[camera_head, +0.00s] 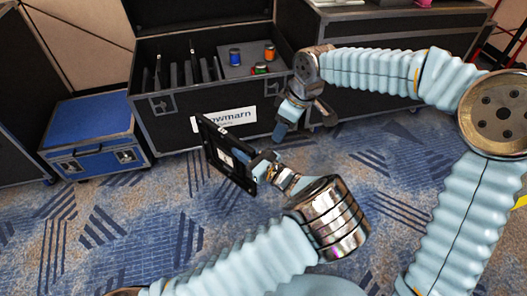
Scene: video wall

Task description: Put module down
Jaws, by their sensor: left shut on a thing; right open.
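The module (212,140), a thin black square panel seen at a slant, is held in the air in front of the open road case. My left gripper (260,166) is shut on it at its right side, and the gripper hides part of the panel. My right gripper (303,122) is open and empty, pointing down just right of the case's front, up and to the right of the module.
The open black case (178,131) has upright slots and blue, orange and green items (235,57) inside. A blue case (88,122) stands at left. A dark case (400,92) stands behind my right arm. Patterned carpet (90,225) is clear at lower left.

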